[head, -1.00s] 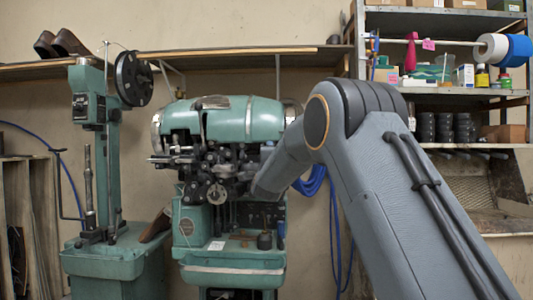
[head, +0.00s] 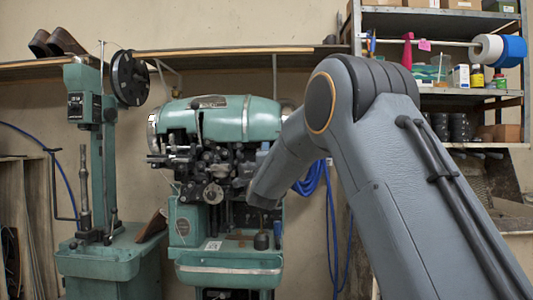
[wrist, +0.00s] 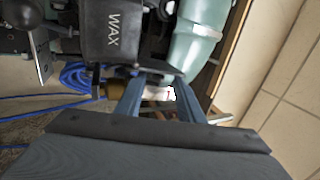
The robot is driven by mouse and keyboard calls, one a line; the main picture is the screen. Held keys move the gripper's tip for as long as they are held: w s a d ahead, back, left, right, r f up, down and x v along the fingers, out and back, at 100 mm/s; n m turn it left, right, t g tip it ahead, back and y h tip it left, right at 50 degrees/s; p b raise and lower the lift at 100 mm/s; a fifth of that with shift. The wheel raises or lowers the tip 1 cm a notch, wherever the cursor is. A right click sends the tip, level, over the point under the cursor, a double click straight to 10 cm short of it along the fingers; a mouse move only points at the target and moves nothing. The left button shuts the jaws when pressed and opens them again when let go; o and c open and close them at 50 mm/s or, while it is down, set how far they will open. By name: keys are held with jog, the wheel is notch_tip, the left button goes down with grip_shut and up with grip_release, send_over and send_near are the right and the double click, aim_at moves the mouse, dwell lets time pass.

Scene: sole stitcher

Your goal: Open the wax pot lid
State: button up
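The wax pot (wrist: 112,32) is a dark box with the word WAX in light letters, at the top of the wrist view. A thin dark edge sticks out near its lower right side; I cannot tell whether this is the lid. My gripper (wrist: 158,82) is open, with its two blue-grey fingers apart below and to the right of the WAX lettering. I see nothing held between them. The fingertips are close to the dark edge, but contact is unclear. In the head view, my arm hides the gripper and I cannot pick out the pot.
The green stitching machine (head: 222,120) stands left of my arm in the head view. A taller green machine (head: 103,170) is farther left. Blue cable coils (head: 312,180) hang behind my forearm. A metal shelf (head: 440,22) with bottles and spools is at the right.

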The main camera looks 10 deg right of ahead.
jog(key=v, duration=0.3)
jog(key=shift+s+a+f, duration=0.1)
jog(key=shift+s+f, duration=0.05)
jog(key=shift+s, duration=0.15)
